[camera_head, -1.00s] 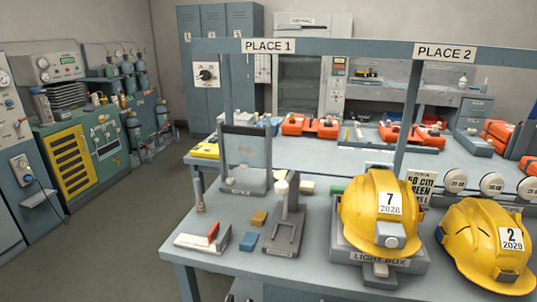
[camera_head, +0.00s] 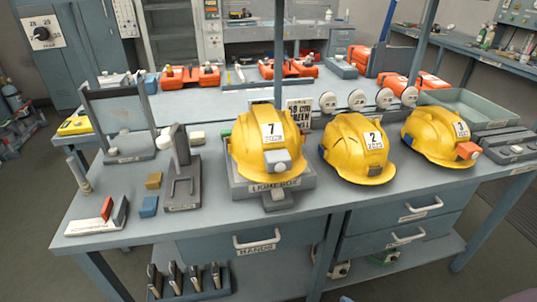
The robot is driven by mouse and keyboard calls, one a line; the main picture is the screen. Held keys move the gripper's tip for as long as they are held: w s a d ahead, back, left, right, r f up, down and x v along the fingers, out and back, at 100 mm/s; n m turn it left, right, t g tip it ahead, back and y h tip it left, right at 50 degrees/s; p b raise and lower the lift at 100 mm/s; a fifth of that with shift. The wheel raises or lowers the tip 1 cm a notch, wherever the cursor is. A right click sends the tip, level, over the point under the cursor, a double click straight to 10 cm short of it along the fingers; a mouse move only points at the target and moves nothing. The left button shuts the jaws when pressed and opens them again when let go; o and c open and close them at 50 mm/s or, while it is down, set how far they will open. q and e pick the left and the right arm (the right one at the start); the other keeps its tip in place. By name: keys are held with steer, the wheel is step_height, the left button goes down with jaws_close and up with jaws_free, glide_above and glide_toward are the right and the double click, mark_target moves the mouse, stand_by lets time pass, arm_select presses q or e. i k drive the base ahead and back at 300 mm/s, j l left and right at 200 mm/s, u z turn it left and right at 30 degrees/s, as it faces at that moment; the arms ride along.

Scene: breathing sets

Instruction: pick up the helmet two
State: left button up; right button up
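The helmet marked 2 (camera_head: 356,151) is yellow with a white number label on its front. It sits on the grey workbench (camera_head: 330,200), to the right of the light box (camera_head: 238,188). A yellow helmet marked 7 (camera_head: 249,150) rests on the light box, left of helmet 2. A yellow helmet marked 3 (camera_head: 433,137), with an orange lamp on its front, stands to the right. Helmet 2 is between the two, with small gaps. Neither of my grippers shows in the head view.
A grey stand (camera_head: 183,178), small blue and tan blocks and a red-and-white item lie on the bench's left. White round gauges (camera_head: 357,99) stand behind helmet 2. A grey tray (camera_head: 468,107) is at the back right. Drawers (camera_head: 405,209) are below. Bare bench lies in front of helmet 2.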

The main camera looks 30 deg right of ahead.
mark_target(357, 146)
steer(key=z, duration=1.4)
